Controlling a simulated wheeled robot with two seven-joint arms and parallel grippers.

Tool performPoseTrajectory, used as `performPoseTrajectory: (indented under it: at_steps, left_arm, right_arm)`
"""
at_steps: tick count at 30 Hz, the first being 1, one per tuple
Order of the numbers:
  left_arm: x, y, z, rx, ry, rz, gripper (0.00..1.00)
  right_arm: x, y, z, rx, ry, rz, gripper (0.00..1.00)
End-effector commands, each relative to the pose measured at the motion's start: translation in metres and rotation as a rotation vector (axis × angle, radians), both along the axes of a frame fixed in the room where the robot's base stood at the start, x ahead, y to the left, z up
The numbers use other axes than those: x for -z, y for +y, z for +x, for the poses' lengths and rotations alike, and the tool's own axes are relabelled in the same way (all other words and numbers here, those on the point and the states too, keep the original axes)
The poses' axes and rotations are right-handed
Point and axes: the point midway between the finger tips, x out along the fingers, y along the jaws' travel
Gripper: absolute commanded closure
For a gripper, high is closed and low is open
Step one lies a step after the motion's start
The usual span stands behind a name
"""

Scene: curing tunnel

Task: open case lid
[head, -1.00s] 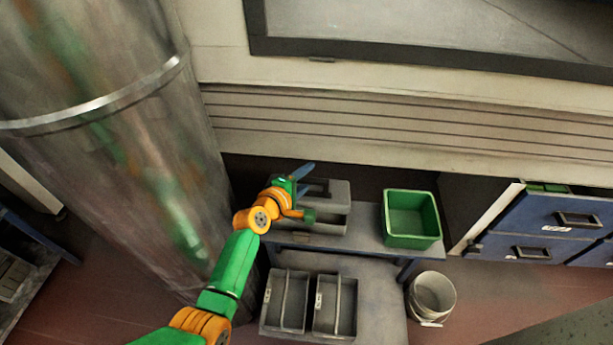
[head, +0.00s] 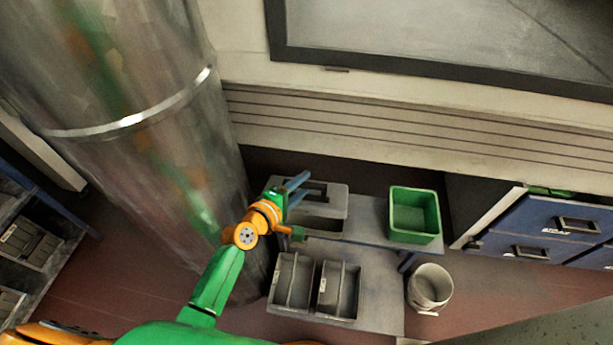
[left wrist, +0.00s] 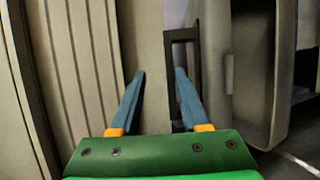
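A grey case (head: 322,207) stands on the table, close to the wall, in the head view. My left gripper (head: 298,184) is at its left end, with its blue fingers apart. In the left wrist view my left gripper (left wrist: 158,80) is open with nothing between the fingers. The case's grey side (left wrist: 252,65) fills the right there, and a black handle frame (left wrist: 182,34) stands beside it. The right finger overlaps this handle; I cannot tell whether they touch. How far the lid is open is unclear. My right gripper is out of view.
A green bin (head: 414,238) stands right of the case on the table (head: 372,215). Two grey divided trays (head: 315,285) sit in front. A white bucket (head: 430,287) is on the floor at right. A large metal cylinder (head: 150,150) rises close left of my arm.

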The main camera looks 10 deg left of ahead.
Motion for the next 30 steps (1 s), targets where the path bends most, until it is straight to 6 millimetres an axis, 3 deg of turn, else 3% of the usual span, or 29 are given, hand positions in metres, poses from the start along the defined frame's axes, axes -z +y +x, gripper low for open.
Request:
performPoseTrajectory:
  at_steps: [16,24,30]
  left_arm:
    - [-0.002,0.002,-0.004,0.0,0.0,0.001,0.57]
    - [-0.02,0.022,-0.05,0.001,0.001,0.002,0.57]
    - [-0.025,0.028,-0.063,0.001,0.001,0.001,0.57]
  right_arm:
    - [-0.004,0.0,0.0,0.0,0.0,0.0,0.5]
    - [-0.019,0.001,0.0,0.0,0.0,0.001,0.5]
    - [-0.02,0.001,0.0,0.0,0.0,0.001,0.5]
